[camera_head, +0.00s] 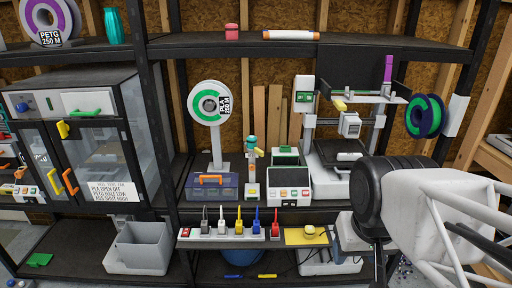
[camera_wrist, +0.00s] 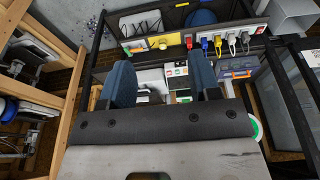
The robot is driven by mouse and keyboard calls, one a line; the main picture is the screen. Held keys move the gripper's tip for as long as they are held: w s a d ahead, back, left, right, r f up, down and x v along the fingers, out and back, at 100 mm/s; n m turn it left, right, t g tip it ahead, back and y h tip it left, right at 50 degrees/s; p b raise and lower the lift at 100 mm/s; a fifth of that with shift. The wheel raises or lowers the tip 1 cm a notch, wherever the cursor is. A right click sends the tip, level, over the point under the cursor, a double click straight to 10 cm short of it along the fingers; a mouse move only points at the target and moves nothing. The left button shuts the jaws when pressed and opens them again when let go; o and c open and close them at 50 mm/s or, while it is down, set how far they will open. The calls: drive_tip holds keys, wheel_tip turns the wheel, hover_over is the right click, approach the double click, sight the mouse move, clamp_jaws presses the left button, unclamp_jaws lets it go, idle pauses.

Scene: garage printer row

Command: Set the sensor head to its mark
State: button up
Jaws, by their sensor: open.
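A slim upright post with a teal top and a yellow piece at its side (camera_head: 252,165) stands on the middle shelf; it looks like the sensor head's stand. I cannot make out its mark at this size. My gripper is at the right of the head view, where my wrist hides its fingertips. In the wrist view my gripper (camera_wrist: 163,78) is open, its two blue-grey fingers apart with nothing held. Beyond the fingers is the white control box with coloured buttons (camera_wrist: 176,72). The post is not clearly visible there, perhaps behind the right finger.
The control box (camera_head: 289,186) stands right of the post, a blue drawer box (camera_head: 213,187) left. The printer (camera_head: 340,165) stands farther right, behind my arm. A power strip with plugs (camera_head: 220,234) runs along the shelf front. A spool (camera_head: 209,104) rises at the left.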

idle(0.3)
drive_tip(key=shift+c, duration=1.1)
drive_tip(key=shift+w, duration=0.35)
drive_tip(key=shift+c, duration=0.3)
drive_tip(key=w+d+t, duration=0.1)
drive_tip(key=w+t, duration=0.4)
drive_tip(key=w, duration=1.7)
drive_tip(key=n+t+y, duration=0.5)
drive_tip(key=t, duration=0.1)
hover_over(263, 153)
drive_tip(key=s+d, duration=0.8)
drive_tip(key=s, duration=0.3)
wheel_tip(263, 153, down, 9)
drive_tip(key=w+a+f+y, duration=0.1)
drive_tip(key=w+f+y, duration=0.1)
drive_tip(key=f, duration=0.1)
drive_tip(key=w+a+f+n+y, duration=0.1)
drive_tip(key=w+a+f, duration=0.1)
drive_tip(key=f, duration=0.1)
drive_tip(key=w+a+f+n+t+y, duration=0.1)
drive_tip(key=w+a+f+y, duration=0.1)
drive_tip(key=w+f, duration=0.1)
drive_tip(key=shift+a+f+y, duration=0.1)
drive_tip(key=shift+f+y, duration=0.15)
drive_tip(key=shift+y, duration=0.05)
